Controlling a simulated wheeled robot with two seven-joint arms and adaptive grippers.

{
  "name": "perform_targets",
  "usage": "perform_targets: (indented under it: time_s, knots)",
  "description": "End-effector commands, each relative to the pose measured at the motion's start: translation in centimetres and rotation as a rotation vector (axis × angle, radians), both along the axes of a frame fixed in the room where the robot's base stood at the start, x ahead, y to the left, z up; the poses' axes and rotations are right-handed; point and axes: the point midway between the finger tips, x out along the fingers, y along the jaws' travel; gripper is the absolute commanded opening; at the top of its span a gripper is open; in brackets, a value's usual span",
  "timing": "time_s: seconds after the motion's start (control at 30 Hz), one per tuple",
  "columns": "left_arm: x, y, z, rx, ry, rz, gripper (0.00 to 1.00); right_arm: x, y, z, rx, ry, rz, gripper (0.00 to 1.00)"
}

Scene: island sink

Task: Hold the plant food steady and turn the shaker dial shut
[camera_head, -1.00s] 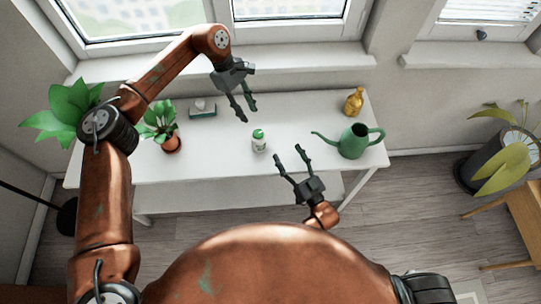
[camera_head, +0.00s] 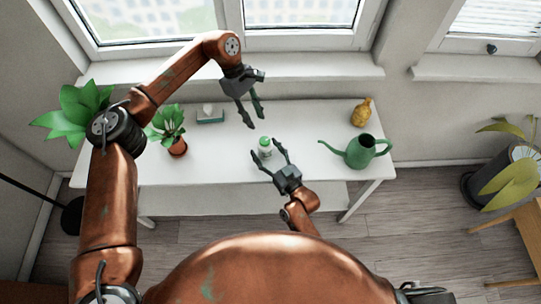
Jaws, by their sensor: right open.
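The plant food is a small white bottle with a green top (camera_head: 265,145), upright on the white table. My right gripper (camera_head: 265,149) is open, with its fingertips on either side of the bottle; I cannot tell if either finger touches it. My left gripper (camera_head: 256,122) is open and empty, hanging above and behind the bottle with its fingers pointing down. The shaker dial is too small to make out on the green top.
A green watering can (camera_head: 358,152) and a yellow bottle (camera_head: 361,112) stand to the right on the white table (camera_head: 225,165). A potted plant (camera_head: 177,146) and a tissue box (camera_head: 210,116) are on the left. The tabletop around the bottle is clear.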

Motion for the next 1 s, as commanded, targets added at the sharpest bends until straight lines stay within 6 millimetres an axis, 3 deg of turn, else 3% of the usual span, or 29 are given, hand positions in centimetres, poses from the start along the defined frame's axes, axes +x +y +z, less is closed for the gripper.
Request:
perform_targets:
  time_s: [0.37,1.0]
  knots:
    - [-0.01,-0.01,-0.01,0.000,0.000,0.000,0.29,0.51,0.26,0.02,0.000,0.000,-0.001,0.61]
    - [-0.01,-0.01,-0.01,0.000,0.000,0.000,0.29,0.48,0.25,0.01,0.000,0.000,-0.001,0.17]
